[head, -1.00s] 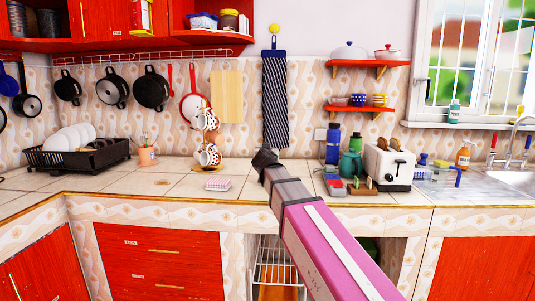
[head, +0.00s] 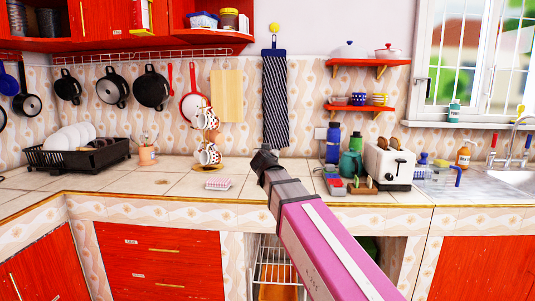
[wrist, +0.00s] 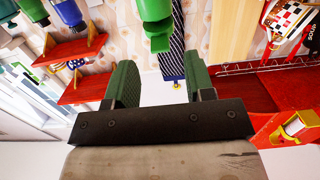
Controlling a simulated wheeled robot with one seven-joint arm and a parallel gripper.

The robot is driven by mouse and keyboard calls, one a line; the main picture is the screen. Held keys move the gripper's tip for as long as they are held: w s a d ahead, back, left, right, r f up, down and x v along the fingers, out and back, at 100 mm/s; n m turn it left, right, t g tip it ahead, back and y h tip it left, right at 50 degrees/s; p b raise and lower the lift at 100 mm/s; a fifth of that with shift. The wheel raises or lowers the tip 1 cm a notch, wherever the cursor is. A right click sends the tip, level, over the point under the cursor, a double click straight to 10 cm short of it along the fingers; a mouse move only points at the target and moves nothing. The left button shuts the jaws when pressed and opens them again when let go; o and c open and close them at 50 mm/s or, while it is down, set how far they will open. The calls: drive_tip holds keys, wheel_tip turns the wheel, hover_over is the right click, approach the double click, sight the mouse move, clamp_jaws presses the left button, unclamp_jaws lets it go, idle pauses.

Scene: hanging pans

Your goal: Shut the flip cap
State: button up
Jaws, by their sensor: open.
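My gripper (wrist: 150,88) is open, with two dark green fingers spread apart in the wrist view. A bright green bottle-like item (wrist: 155,22) enters from the top edge of that view, which looks upside down. Its narrower end shows between and beyond the fingers, not visibly touching them. I cannot tell whether this end is the flip cap or how far a cap is open. In the head view, my gripper (head: 265,158) is above the counter, left of the bottles, with its fingers hard to make out. The green item is not visible there, perhaps hidden by my arm.
Blue (head: 333,146) and green (head: 355,143) bottles, a teal container (head: 350,164) and a toaster (head: 389,165) stand right of my arm. A mug rack (head: 208,145) and a pink-and-white item (head: 218,184) are left. A towel (head: 275,100) hangs behind. The left counter has clear room.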

drive_tip(key=s, duration=0.7)
drive_tip(key=shift+s+r, duration=0.2)
drive_tip(key=shift+r, duration=0.1)
drive_tip(key=shift+a, duration=0.1)
